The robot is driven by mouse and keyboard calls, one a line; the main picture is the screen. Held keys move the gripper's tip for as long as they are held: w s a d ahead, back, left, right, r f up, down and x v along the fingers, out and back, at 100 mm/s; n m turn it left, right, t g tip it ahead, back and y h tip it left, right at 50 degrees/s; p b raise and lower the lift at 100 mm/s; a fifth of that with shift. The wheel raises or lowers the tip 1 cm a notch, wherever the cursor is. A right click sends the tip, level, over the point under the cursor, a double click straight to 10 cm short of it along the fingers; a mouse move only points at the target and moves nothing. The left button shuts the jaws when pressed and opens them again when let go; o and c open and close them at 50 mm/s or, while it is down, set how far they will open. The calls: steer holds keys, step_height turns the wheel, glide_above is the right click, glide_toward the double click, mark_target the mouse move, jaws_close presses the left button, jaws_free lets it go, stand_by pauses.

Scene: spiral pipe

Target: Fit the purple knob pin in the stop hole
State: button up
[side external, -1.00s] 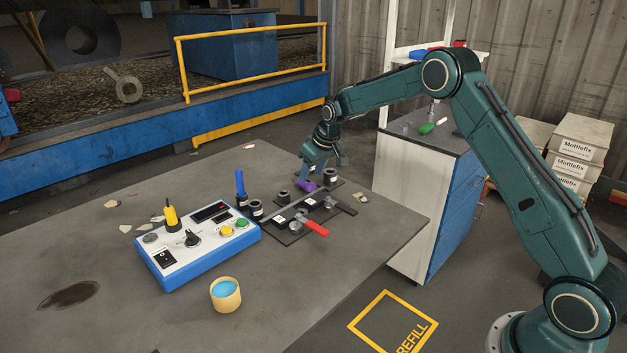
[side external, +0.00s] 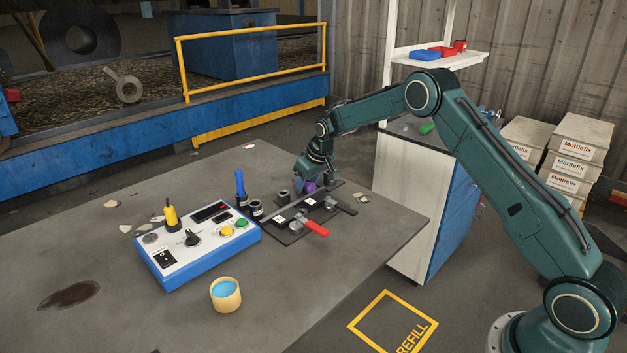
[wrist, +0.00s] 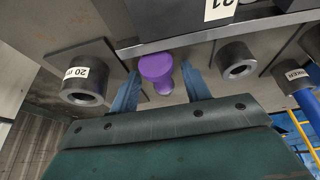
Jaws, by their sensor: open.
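The purple knob pin (wrist: 157,68) is in the wrist view, its round knob towards the camera and its narrower end showing below. My gripper (wrist: 160,75) is open, with one blue finger on each side of the pin and a gap beside the knob. In the side view the purple knob (side external: 309,187) shows just under my gripper (side external: 306,182), at the far end of the dark fixture (side external: 292,230). I cannot make out the stop hole in either view.
Dark cylinders stand on both sides in the wrist view, one labelled 20 (wrist: 88,78), one plain (wrist: 237,62). A blue marker (wrist: 306,100) is further right. A red-handled clamp (side external: 314,228), control box (side external: 198,245) and yellow cup (side external: 225,295) are nearer the camera.

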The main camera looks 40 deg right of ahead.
mark_target(307, 183)
jaws_close()
stand_by(0.3)
steer(key=shift+r, duration=0.1)
step_height(307, 183, up, 20)
stand_by(0.8)
steer(key=shift+s+a, duration=0.1)
stand_by(0.5)
